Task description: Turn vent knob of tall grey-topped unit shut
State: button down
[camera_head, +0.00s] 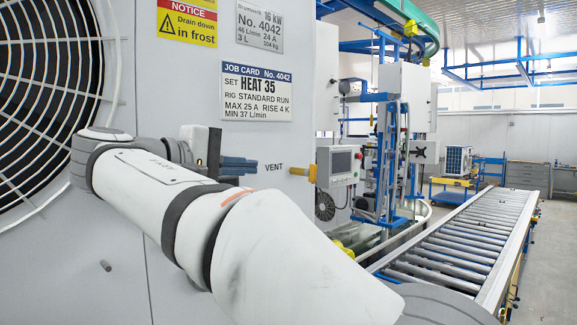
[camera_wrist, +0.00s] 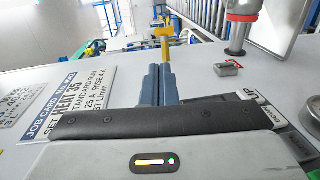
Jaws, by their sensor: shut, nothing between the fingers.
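The yellow vent knob (camera_head: 302,172) sticks out at the right edge of the large grey unit (camera_head: 215,85), beside the printed word VENT. In the wrist view the knob (camera_wrist: 165,38) is a yellow T-shape just beyond my fingertips. My gripper (camera_head: 255,165) is shut and empty, its blue fingers pressed together, close to the panel and left of the knob. In the head view a gap with the VENT label lies between fingertips and knob. The gripper also shows in the wrist view (camera_wrist: 159,68). The unit's top is out of view.
A job card (camera_head: 258,92) and a notice label (camera_head: 187,22) are on the panel above my gripper. A fan grille (camera_head: 45,100) is at left. A grey control box (camera_head: 338,165) stands behind the knob. A roller conveyor (camera_head: 455,250) runs along the right.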

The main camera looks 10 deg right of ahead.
aim_at(311, 168)
jog(key=p+x, duration=0.2)
jog(key=x, duration=1.2)
jog(key=shift+s+r, duration=0.1)
jog(key=shift+r, duration=0.05)
